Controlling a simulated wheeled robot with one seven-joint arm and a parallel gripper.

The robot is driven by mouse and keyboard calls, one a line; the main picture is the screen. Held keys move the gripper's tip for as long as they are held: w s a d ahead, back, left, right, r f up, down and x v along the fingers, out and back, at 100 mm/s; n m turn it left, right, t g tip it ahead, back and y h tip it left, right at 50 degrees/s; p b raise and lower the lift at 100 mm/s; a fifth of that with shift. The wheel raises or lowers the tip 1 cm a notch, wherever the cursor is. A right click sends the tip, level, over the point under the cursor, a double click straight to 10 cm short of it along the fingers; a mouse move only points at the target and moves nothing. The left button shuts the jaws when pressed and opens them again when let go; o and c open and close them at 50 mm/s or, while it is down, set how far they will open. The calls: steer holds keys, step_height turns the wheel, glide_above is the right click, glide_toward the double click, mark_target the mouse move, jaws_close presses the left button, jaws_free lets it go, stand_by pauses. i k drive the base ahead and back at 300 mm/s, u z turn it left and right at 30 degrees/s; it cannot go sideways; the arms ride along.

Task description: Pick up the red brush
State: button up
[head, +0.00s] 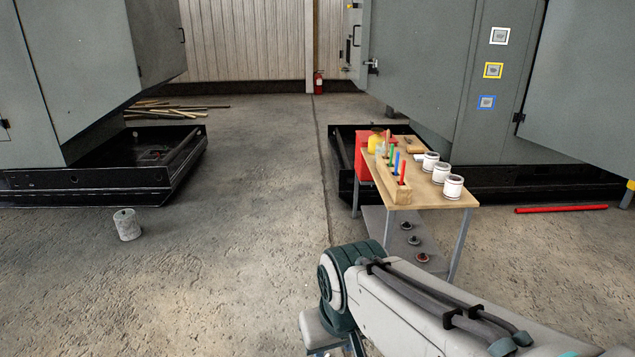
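The red brush (403,172) stands upright at the near end of a wooden block holder (384,178) on a small wooden table (420,197). Only its red handle shows; its lower end is hidden in the holder. A blue brush (396,163), a green brush (391,156) and a brownish one stand behind it in the same row. My arm reaches in from the lower right and bends down near the bottom centre, in front of the table. My gripper is not visible in the head view.
Several white cans (452,187) stand along the table's right side. A red container (362,158) is at its left back. A lower shelf (377,222) holds small round items. A grey cylinder (127,225) stands on the floor at left; a red bar (561,209) lies at right. Open floor lies left of the table.

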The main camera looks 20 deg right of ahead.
mark_target(403, 169)
steer(key=u, duration=2.1)
steer(key=i, duration=2.7)
steer(key=z, duration=3.65)
steer(key=i, duration=2.5)
